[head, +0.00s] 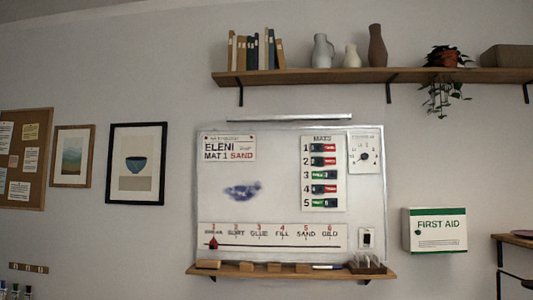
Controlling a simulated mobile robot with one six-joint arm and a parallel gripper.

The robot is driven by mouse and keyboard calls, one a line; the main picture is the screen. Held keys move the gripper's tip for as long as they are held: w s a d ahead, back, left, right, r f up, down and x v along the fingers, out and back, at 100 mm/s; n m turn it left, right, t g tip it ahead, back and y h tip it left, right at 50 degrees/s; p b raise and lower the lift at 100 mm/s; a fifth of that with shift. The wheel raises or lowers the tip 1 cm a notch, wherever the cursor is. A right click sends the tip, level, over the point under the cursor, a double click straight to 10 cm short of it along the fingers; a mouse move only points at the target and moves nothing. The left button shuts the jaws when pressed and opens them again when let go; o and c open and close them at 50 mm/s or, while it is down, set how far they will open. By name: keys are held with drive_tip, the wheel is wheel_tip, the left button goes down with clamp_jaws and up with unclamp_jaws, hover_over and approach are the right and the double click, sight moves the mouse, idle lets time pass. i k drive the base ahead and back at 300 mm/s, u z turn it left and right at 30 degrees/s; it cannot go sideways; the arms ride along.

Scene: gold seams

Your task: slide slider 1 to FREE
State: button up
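The MATS panel (341,172) is on the right half of the whiteboard, with several numbered slider rows. Slider 1 (323,147) is the top row, beside the number 1. It shows a dark part at the left and red at the right; its lettering is too small to read. Slider 2 (323,161) and slider 4 (323,189) also show red. Slider 3 (323,175) and slider 5 (323,203) show green. My gripper is not in view.
The whiteboard (280,215) hangs on the wall above a narrow ledge (225,272) with blocks and a marker. A dial card (364,153) is right of the panel. A shelf (350,77) is above, and a first aid box (435,230) is at right. Nothing blocks the panel.

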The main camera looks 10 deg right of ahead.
sight(315, 148)
drive_tip(key=u, duration=0.15)
drive_tip(key=i, duration=1.8)
drive_tip(key=z, duration=0.5)
drive_tip(key=k, duration=0.65)
drive_tip(key=z, duration=0.15)
drive_tip(key=i, duration=0.7)
drive_tip(key=u, duration=0.1)
